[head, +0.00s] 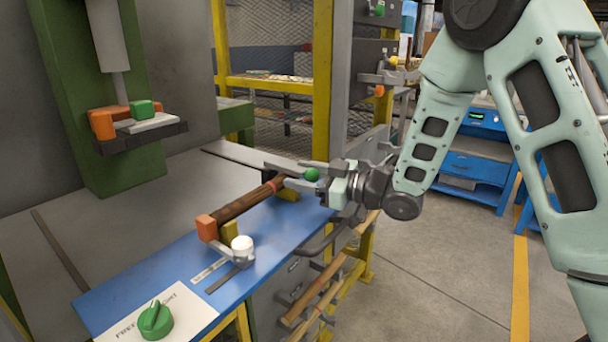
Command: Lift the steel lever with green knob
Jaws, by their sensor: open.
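A round green knob (312,174) shows at the far right end of the blue panel, beside a turned wooden spindle. My gripper (294,174) reaches in from the right with its jaws open, and the green knob shows between the two fingers. I cannot tell whether either finger touches it. The steel lever under this knob is mostly hidden by my gripper, so its tilt cannot be told.
The brown spindle (243,204) lies between orange and yellow blocks on the blue panel (275,231). A white-knobbed lever (242,245) stands nearer. A green dial (155,320) sits on a white label. A yellow post (322,80) rises behind my gripper.

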